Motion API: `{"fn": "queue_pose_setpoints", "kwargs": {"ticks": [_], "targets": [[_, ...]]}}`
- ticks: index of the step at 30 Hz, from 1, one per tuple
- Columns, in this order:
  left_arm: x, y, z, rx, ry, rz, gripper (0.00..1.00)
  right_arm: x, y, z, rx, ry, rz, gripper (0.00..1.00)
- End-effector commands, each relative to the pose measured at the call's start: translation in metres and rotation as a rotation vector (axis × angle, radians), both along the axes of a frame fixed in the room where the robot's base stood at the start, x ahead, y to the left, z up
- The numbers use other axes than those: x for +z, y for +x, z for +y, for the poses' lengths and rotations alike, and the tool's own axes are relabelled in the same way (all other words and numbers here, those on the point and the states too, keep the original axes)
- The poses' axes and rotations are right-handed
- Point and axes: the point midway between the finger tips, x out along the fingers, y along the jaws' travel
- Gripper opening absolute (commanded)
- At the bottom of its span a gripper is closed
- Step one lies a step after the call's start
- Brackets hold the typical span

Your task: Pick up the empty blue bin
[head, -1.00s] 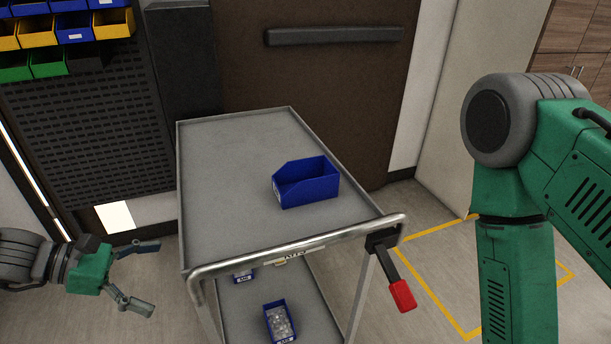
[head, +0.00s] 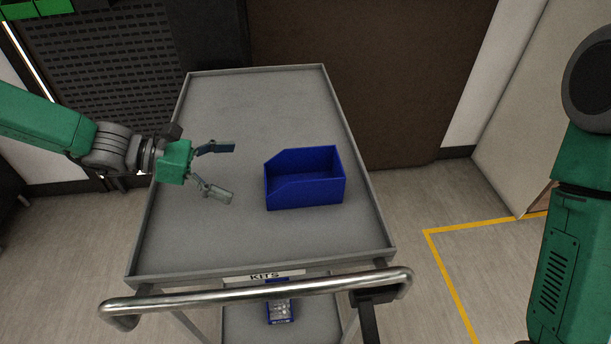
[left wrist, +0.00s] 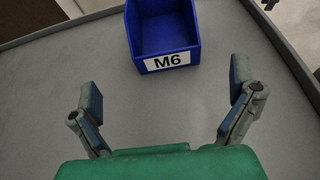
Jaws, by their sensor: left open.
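An empty blue bin (head: 305,192) stands upright on the top shelf of a grey cart (head: 240,245), right of the shelf's middle in the head view. My left gripper (head: 232,172) is open and empty over the shelf, a short gap to the left of the bin, with its fingers pointing at it. In the left wrist view, the bin (left wrist: 165,62) shows its low front with an "M6" label. It lies beyond and between the two spread fingertips of my left gripper (left wrist: 166,92), apart from them. My right gripper is out of view.
The cart has a metal push handle (head: 260,300) at its near end and a "KITS" label. Another blue bin (head: 280,312) with small parts sits on the lower shelf. The rest of the top shelf is clear. Yellow floor tape (head: 455,285) lies at right.

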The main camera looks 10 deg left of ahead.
Motion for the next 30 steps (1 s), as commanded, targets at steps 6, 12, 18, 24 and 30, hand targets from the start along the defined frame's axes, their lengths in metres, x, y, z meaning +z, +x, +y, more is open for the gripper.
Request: {"fn": "queue_pose_setpoints", "kwargs": {"ticks": [6, 12, 18, 24, 30], "targets": [[-0.014, 0.01, -0.041, -0.004, 0.009, 0.003, 1.0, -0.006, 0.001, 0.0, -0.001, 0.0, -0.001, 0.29], [-0.019, 0.012, -0.051, -0.004, 0.007, 0.002, 1.0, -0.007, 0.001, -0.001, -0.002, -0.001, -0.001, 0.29], [-0.034, 0.015, -0.073, -0.004, 0.002, 0.004, 1.0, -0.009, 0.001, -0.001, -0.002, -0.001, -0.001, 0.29], [-0.039, 0.02, -0.088, -0.003, 0.003, 0.001, 1.0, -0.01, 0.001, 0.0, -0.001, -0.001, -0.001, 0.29], [-0.038, 0.02, -0.092, -0.003, 0.006, 0.001, 1.0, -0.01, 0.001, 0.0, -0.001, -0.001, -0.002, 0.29]]}}
